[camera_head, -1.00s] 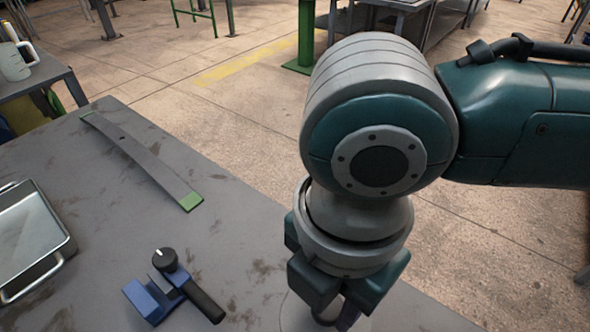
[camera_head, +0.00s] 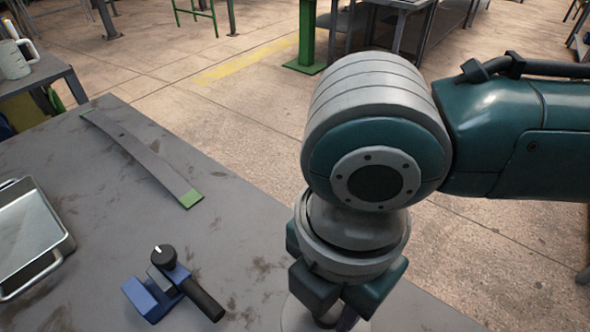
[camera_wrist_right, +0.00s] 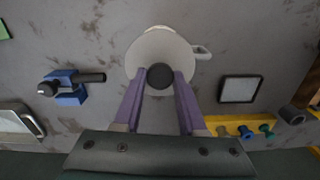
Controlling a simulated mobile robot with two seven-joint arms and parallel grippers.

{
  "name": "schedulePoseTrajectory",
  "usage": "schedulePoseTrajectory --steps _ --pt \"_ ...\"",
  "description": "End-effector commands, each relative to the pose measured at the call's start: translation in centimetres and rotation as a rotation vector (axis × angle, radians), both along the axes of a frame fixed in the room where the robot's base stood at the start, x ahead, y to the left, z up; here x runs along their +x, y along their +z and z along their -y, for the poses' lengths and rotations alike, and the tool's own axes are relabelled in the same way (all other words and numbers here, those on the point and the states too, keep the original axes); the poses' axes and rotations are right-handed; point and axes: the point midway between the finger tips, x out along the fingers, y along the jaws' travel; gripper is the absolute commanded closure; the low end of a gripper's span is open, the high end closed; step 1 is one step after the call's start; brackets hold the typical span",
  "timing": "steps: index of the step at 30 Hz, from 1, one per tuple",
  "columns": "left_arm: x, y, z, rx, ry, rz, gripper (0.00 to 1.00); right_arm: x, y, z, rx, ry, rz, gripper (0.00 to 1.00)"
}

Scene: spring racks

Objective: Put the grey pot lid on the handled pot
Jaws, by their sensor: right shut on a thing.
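The grey pot lid (camera_wrist_right: 148,50) is a round light disc with a dark knob (camera_wrist_right: 160,76) in the right wrist view. My right gripper (camera_wrist_right: 160,82) has its purple fingers shut on that knob. A loop handle (camera_wrist_right: 203,52) of the handled pot sticks out to the right beyond the lid; the lid hides most of the pot. I cannot tell whether the lid touches the rim. In the head view the right gripper (camera_head: 338,318) is low and mostly hidden by its wrist, with a pale lid edge (camera_head: 294,314) beside it. My left gripper is not in view.
A blue clamp-like tool with black handle (camera_head: 172,285) lies left of the gripper. A metal tray (camera_head: 66,236) is at far left, a green-ended strip (camera_head: 150,162) behind. The wrist view shows a dark-framed square (camera_wrist_right: 240,89) and a yellow rack with pegs (camera_wrist_right: 235,121).

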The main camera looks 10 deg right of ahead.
Motion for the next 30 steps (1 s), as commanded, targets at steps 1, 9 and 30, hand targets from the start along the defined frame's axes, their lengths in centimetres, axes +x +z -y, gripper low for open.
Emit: schedulePoseTrajectory --steps 1,9,30 --pt "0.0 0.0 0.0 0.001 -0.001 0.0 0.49 0.0 0.0 0.0 0.0 0.0 0.0 1.0" --pt "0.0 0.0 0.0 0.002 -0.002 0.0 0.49 0.0 0.0 0.0 0.0 0.001 0.0 1.0" --pt "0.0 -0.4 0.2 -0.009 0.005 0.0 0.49 0.0 -1.2 0.0 -0.001 0.001 0.001 1.0"
